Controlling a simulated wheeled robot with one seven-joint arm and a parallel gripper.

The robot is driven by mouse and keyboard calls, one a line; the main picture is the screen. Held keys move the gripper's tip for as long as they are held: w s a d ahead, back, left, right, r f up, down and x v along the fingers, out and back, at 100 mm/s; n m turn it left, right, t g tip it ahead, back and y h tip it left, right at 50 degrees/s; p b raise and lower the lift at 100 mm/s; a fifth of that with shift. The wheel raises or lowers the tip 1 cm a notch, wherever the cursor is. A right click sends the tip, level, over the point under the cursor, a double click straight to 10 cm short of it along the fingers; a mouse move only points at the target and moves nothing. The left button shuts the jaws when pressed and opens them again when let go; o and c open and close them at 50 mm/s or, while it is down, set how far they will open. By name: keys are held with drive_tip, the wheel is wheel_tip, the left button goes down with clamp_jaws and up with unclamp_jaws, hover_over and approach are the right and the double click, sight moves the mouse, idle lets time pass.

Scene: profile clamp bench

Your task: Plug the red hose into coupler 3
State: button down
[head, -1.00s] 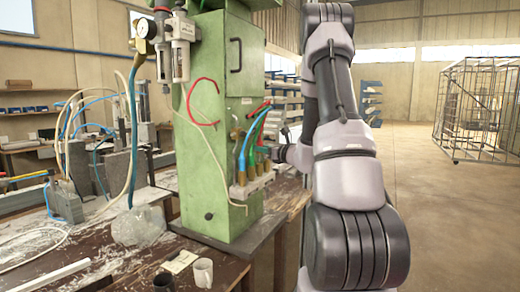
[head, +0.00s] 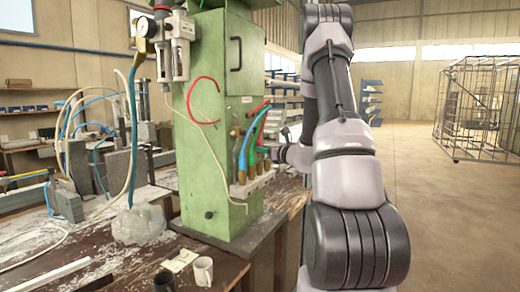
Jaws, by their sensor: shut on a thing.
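The red hose (head: 205,79) makes an open loop on the face of the green machine column. A red length (head: 258,108) also shows at the column's right edge, running toward my gripper. My gripper (head: 275,151) is at the right of the column, beside the hose ends, and is shut on the red hose. Its fingertips and the held end are mostly hidden behind other hoses and my arm. Coupler numbers are too small to read, so I cannot tell which is coupler 3.
A thin cream hose (head: 205,145) hangs down the column (head: 205,180). Cups (head: 203,271) stand on the bench in front.

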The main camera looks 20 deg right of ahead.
sight(260, 155)
drive_tip(key=shift+f, duration=1.7)
idle(2.1)
drive_tip(key=c, duration=0.6)
unclamp_jaws()
drive_tip(key=v, duration=0.9)
idle(0.7)
drive_tip(key=shift+r, duration=0.1)
idle(0.3)
